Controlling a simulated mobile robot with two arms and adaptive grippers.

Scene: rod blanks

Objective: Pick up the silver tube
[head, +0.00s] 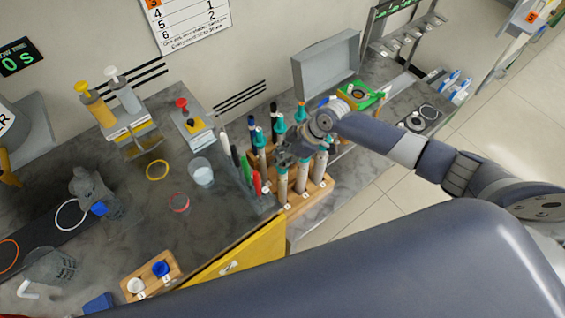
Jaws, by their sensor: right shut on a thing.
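A wooden rack (318,188) stands at the edge of the grey counter and holds several upright, pale grey-beige tubes, some with teal tops. One tube (282,184) stands at the front left of the rack. Another tube (302,177) is just to its right. I cannot tell by colour which one is the silver tube. My right gripper (285,157) reaches in from the right, over the rack, and is shut on a tube among them. Its fingers and wrist hide parts of the tubes, so which tube it grips is unclear. My left gripper is out of view.
Marker-like pens (236,155) stand close left of the rack. A grey open box (326,66) and a green tray (358,95) are behind. A yellow panel (240,257) is in front.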

